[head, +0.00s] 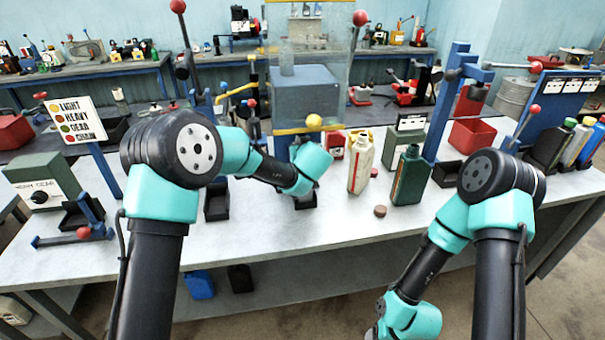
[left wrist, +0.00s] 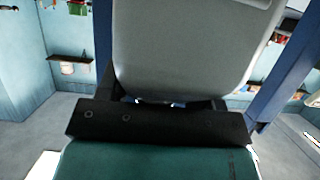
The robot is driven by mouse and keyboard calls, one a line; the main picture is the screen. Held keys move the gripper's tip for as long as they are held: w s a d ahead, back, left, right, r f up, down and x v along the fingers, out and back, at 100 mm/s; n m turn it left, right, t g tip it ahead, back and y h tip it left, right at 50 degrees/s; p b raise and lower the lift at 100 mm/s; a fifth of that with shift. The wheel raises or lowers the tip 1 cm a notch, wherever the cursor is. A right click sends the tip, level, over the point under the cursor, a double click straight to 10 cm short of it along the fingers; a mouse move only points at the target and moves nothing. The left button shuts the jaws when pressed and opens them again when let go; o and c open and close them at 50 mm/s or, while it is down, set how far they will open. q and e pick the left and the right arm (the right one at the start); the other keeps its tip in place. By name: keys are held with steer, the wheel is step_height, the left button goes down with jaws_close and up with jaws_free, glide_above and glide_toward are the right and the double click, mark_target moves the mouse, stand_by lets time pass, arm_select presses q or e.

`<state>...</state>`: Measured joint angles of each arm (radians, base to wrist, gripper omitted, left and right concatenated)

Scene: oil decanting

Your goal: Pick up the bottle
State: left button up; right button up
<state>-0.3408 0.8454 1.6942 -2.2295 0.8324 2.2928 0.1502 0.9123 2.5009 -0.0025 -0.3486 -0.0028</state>
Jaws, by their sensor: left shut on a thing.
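A pale grey bottle (left wrist: 185,50) fills the middle of the left wrist view, close to the camera. My left gripper (left wrist: 165,100) is shut on it, with dark jaw parts at its lower sides. In the head view my left wrist covers the jaws. A cream bottle (head: 361,165) stands upright just right of that wrist; I cannot tell for certain whether it is the held one. A dark green bottle (head: 411,178) stands to its right. My right arm hangs at the lower right, its jaws out of view.
A round brown cap (head: 380,211) lies on the grey bench (head: 260,235). A glass-sided cabinet (head: 307,85) stands behind my left wrist. Blue posts, small black trays and a red bin (head: 472,136) crowd the bench. Its front middle is clear.

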arm_select(q)
jaws_close()
steer(key=shift+r, duration=0.1)
steer(key=shift+r, duration=0.15)
